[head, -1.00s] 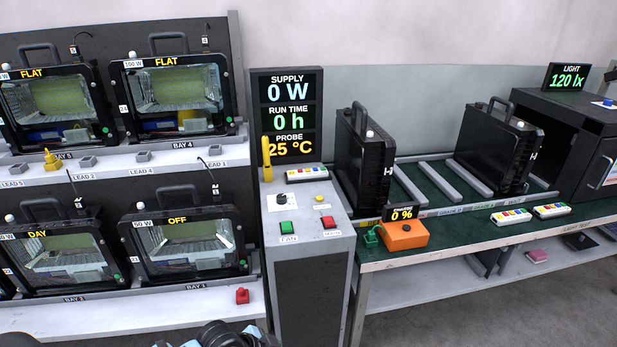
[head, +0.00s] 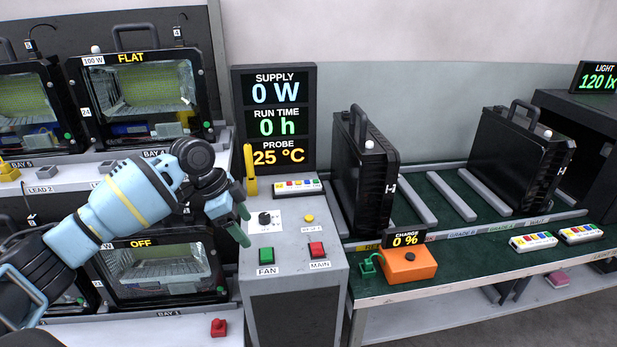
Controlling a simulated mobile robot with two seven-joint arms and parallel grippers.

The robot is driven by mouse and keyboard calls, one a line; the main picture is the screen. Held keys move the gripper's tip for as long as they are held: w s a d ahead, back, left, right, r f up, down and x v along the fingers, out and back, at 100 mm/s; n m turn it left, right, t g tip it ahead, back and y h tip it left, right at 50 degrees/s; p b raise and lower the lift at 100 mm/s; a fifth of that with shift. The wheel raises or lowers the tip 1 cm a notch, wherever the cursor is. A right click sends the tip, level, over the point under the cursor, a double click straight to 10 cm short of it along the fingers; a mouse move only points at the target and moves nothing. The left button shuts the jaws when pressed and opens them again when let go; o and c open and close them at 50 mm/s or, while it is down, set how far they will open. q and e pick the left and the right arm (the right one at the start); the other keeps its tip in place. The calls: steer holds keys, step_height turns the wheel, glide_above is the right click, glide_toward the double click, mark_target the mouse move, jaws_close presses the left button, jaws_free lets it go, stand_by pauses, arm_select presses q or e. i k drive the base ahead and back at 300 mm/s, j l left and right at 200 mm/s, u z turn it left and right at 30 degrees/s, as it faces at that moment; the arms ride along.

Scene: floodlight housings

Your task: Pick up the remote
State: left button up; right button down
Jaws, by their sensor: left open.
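A white remote with coloured buttons (head: 298,187) lies at the back of the grey control pedestal, below the display. Two similar remotes lie on the green bench at the right, one (head: 533,242) beside the other (head: 581,233). My left gripper (head: 243,225) is open and empty. Its green-tipped fingers are at the left edge of the pedestal top, left of and nearer than the pedestal remote, apart from it. My right gripper is not in view.
On the pedestal (head: 297,290) are a yellow upright handle (head: 250,170), a black knob (head: 265,218), a green FAN button (head: 266,256) and a red MAIN button (head: 317,249). An orange charger box (head: 407,264) and black housings (head: 362,180) stand on the bench.

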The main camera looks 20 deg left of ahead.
mark_target(280, 188)
steer(key=i, duration=1)
